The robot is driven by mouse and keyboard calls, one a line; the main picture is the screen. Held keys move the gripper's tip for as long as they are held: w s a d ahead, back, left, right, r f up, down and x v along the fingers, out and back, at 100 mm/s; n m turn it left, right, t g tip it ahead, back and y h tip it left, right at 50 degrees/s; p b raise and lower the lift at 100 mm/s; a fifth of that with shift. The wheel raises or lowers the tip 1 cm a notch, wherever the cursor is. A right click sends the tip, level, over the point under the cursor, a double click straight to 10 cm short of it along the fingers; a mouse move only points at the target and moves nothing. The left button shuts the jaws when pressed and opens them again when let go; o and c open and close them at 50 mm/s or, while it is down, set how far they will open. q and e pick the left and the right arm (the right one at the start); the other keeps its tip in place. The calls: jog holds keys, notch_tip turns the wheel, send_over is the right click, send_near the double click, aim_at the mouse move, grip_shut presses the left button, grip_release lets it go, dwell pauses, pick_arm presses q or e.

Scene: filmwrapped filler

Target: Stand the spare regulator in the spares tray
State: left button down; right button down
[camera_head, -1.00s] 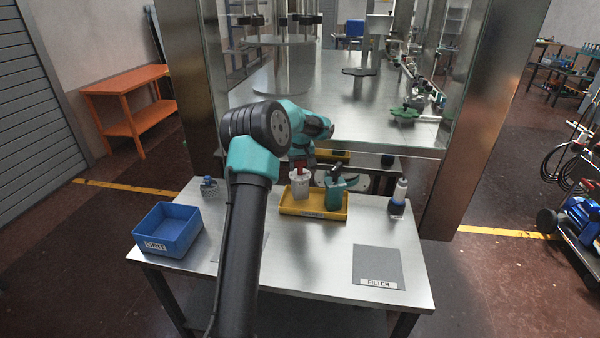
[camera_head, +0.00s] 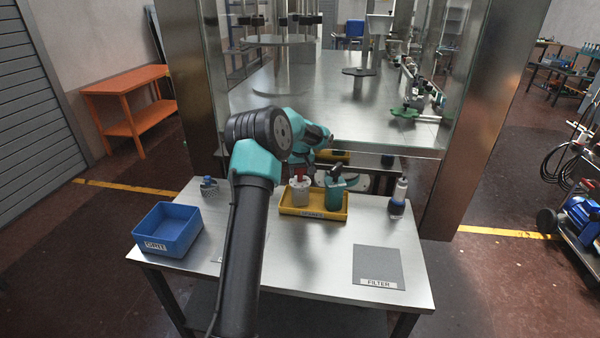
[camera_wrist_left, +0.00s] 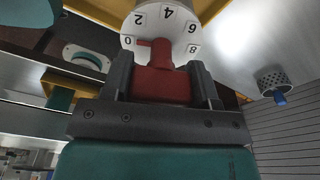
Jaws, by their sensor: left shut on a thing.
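The spare regulator (camera_head: 299,193) has a pale body and a red top, and it is upright in the yellow spares tray (camera_head: 336,215). I cannot tell whether its base touches the tray floor. My left gripper (camera_wrist_left: 162,75) is shut on its red part. In the left wrist view its white dial (camera_wrist_left: 150,22) with black numbers shows just beyond the fingers. The wrist partly hides the gripper in the head view. My right gripper is not in view.
A teal unit with a black top (camera_head: 335,196) stands in the same tray, close on the right. A blue bin (camera_head: 167,246) is at the table's left, with a small perforated cylinder (camera_head: 208,186) behind it. A bottle-like part (camera_head: 399,194) and a grey FILTER pad (camera_head: 378,266) are at the right.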

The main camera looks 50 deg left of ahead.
pick_arm(q)
jog(key=shift+c, duration=2)
grip_release()
jog(key=shift+f, duration=0.15)
notch_tip(320, 180, up, 12)
jog(key=d, duration=0.1)
jog(key=shift+s+d, duration=0.15)
jog(key=shift+s, duration=0.25)
